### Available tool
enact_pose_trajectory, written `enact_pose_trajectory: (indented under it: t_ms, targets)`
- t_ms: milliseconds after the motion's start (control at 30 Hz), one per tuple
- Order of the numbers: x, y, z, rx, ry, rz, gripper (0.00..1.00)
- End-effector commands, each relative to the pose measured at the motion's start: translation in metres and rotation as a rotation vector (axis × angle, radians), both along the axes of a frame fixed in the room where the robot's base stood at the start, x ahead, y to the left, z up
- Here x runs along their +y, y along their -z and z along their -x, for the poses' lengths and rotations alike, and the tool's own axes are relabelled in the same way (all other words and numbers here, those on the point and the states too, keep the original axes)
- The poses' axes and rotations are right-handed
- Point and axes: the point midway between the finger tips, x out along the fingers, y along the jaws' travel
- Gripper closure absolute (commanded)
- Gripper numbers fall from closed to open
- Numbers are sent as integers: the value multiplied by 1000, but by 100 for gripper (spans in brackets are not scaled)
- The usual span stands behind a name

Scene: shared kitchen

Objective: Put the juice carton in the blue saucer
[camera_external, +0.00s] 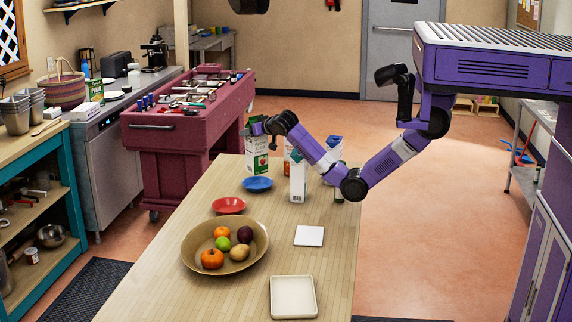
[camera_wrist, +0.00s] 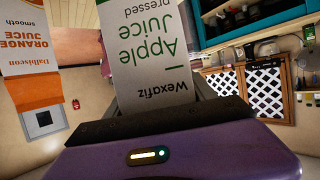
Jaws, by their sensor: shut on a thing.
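The juice carton (camera_external: 257,155) is white and green with a red patch. It is upright in my gripper (camera_external: 257,129), which is shut on its top. In the wrist view the carton (camera_wrist: 155,50) reads "Apple Juice" and fills the space between the jaws. The blue saucer (camera_external: 257,185) lies on the table; the carton's lower end appears just above its back rim. I cannot tell whether they touch. The saucer is not visible in the wrist view.
A white carton (camera_external: 298,182) and a blue-topped carton (camera_external: 334,150) stand to the right. An orange juice carton (camera_wrist: 28,55) shows in the wrist view. A red saucer (camera_external: 228,205), fruit bowl (camera_external: 190,257), white tile (camera_external: 309,236) and square tray (camera_external: 293,313) lie nearer on the table (camera_external: 335,270).

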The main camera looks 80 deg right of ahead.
Motion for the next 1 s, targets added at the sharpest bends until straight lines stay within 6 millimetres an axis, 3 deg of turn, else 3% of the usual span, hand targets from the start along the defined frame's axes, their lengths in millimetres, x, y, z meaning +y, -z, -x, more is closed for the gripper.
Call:
enact_pose_trajectory:
  t_ms: [167,500,1000]
  targets:
    - [0,3,0,-6,-1,4,100]
    - [1,40,-1,-5,-3,3,100]
    - [1,47,-1,-6,-2,3,100]
